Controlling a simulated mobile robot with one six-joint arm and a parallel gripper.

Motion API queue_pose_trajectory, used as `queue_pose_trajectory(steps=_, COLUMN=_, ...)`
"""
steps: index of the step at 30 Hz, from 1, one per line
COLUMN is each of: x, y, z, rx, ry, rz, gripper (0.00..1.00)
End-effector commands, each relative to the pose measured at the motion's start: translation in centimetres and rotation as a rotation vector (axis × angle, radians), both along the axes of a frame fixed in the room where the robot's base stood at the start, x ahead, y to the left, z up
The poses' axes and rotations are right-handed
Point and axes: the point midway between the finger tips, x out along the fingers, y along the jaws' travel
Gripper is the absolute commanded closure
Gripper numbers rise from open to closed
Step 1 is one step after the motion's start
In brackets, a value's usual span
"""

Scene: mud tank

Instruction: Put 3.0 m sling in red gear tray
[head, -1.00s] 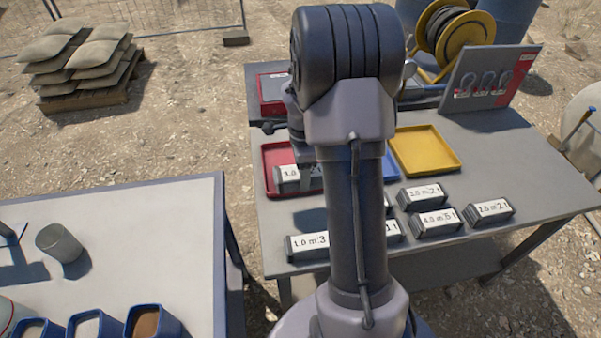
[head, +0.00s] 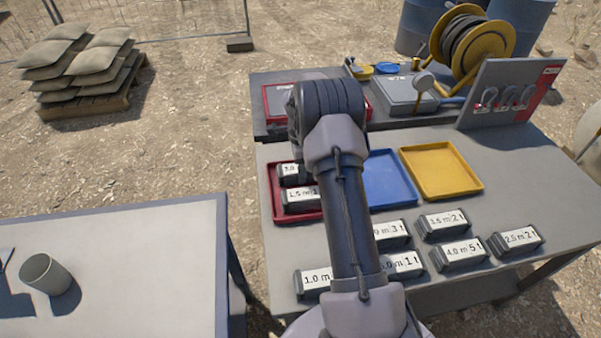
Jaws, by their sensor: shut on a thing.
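The 3.0 m sling (head: 289,173) is a dark block with a white label, partly covered by my arm and only partly readable. It is at the back left of the red gear tray (head: 285,219), just behind another labelled block (head: 301,198) that reads about 1.5 m. My gripper (head: 298,160) is over the tray's back part, mostly hidden behind my wrist, and is shut on the 3.0 m sling. I cannot tell whether the sling touches the tray floor.
A blue tray (head: 390,180) and a yellow tray (head: 443,172) stand right of the red one. Several labelled blocks, such as the 4.0 m one (head: 459,254), lie along the table's front. A shackle board (head: 510,92) and hose reel (head: 470,45) stand behind.

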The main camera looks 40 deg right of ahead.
Motion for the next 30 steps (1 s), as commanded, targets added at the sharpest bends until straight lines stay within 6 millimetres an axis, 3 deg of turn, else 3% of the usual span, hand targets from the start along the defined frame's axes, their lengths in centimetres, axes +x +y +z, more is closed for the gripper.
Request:
queue_pose_trajectory(steps=9, x=0.1, y=0.0, z=-0.3, rx=-0.001, ry=-0.003, rz=0.0, gripper=1.0)
queue_pose_trajectory(steps=10, x=0.1, y=0.0, z=-0.3, rx=-0.001, ry=-0.003, rz=0.0, gripper=0.44)
queue_pose_trajectory(steps=13, x=0.1, y=0.0, z=-0.2, rx=-0.001, ry=-0.003, rz=0.0, gripper=0.24)
queue_pose_trajectory(steps=23, x=0.1, y=0.0, z=0.2, rx=-0.001, ry=-0.003, rz=0.0, gripper=0.24)
queue_pose_trajectory(steps=26, x=0.1, y=0.0, z=2.1, rx=-0.001, ry=-0.004, rz=0.0, gripper=0.24)
queue_pose_trajectory(steps=30, x=0.1, y=-0.1, z=6.4, rx=-0.003, ry=-0.005, rz=0.0, gripper=0.24)
